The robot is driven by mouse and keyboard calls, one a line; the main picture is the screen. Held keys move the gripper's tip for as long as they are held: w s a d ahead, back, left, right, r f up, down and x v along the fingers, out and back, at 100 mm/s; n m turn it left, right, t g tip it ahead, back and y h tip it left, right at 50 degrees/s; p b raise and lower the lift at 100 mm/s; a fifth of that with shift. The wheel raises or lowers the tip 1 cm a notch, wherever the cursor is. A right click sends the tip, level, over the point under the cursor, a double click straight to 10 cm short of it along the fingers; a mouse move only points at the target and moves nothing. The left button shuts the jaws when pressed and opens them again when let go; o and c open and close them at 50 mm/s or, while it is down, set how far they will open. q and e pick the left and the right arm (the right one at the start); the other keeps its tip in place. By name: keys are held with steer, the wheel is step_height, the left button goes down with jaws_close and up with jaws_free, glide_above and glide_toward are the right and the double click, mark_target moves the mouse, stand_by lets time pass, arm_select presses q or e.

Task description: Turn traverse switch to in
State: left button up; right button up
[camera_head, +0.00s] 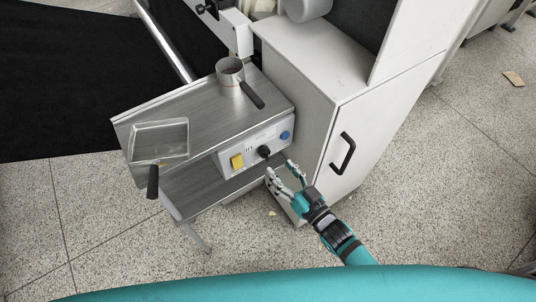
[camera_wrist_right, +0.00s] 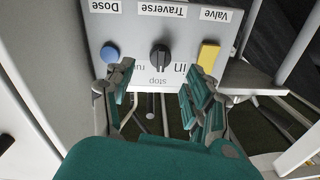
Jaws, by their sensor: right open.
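The traverse switch (camera_head: 264,152) is a black rotary knob on the white front panel (camera_head: 252,143) of the metal bench. In the right wrist view the same knob (camera_wrist_right: 160,58) sits under an upside-down "Traverse" label, with "in", "stop" and "run" printed around it. Where its pointer is set is hard to tell. My right gripper (camera_head: 281,168) is open and empty, in front of and slightly below the panel. In the right wrist view its fingers (camera_wrist_right: 156,92) are spread on either side of the knob's line, apart from it. My left gripper is not in view.
A blue button (camera_wrist_right: 110,53) and a yellow switch (camera_wrist_right: 208,57) flank the knob. A metal cup (camera_head: 230,75) and a clear-sided scoop (camera_head: 158,140) rest on the bench top. A white cabinet (camera_head: 330,95) with a black handle stands close right. Speckled floor is open in front.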

mark_target(269, 157)
steer(key=x, duration=0.6)
steer(key=shift+w+a, duration=0.15)
steer(key=shift+w, duration=0.05)
jaws_close()
